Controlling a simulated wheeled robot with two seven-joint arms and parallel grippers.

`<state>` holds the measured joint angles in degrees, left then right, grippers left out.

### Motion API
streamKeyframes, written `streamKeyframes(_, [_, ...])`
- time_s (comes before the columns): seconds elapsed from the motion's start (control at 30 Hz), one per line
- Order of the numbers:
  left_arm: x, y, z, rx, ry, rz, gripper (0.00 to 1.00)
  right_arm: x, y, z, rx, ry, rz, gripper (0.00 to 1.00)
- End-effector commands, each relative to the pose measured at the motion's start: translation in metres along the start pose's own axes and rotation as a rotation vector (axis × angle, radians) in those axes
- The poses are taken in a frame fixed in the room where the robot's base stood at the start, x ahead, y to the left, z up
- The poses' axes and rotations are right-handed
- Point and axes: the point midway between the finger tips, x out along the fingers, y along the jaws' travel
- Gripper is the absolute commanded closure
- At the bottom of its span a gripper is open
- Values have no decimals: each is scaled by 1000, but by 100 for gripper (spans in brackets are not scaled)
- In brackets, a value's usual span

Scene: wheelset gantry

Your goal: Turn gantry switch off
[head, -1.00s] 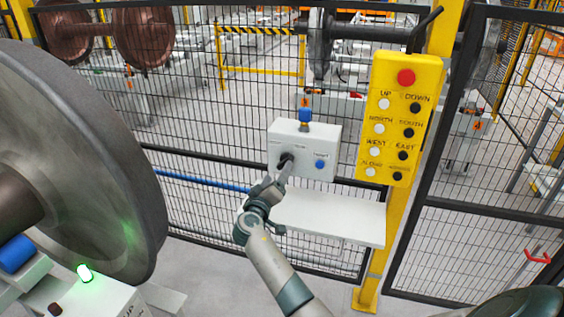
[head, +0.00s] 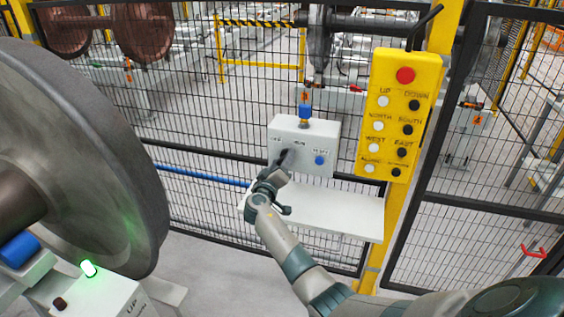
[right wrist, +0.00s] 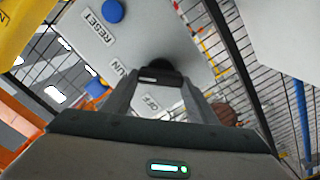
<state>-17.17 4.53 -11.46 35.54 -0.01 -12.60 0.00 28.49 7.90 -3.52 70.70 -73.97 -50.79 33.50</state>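The white control box (head: 318,134) hangs on the mesh fence, with the labels OFF, RUN and RESET. It also fills the upper middle of the right wrist view (right wrist: 150,35). The black gantry switch knob (right wrist: 160,66) sits on its face near RUN and OFF, partly hidden by my fingers. My right gripper (head: 287,157) reaches the knob from below. In the right wrist view its fingertips (right wrist: 160,78) lie on both sides of a black part of the switch and look shut on it. The knob's exact pointing is hard to tell. My left gripper is out of view.
A blue reset button (head: 320,160) is right of the knob; a blue-topped fitting (head: 305,111) stands on the box. A yellow pendant panel (head: 390,145) is to the right. A white shelf (head: 335,214) lies below. A large wheel (head: 95,150) fills the left.

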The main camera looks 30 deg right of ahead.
Motion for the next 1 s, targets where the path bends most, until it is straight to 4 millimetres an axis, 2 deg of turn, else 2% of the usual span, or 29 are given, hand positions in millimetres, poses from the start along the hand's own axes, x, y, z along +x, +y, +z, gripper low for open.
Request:
streamKeyframes(0.07, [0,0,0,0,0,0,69,0,0,0,0,0,-1,69])
streamKeyframes(0.57, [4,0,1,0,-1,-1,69,0,-2,1,-76,1,-1,69])
streamKeyframes(1.0, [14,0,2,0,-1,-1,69,0,-4,1,-403,2,-1,69])
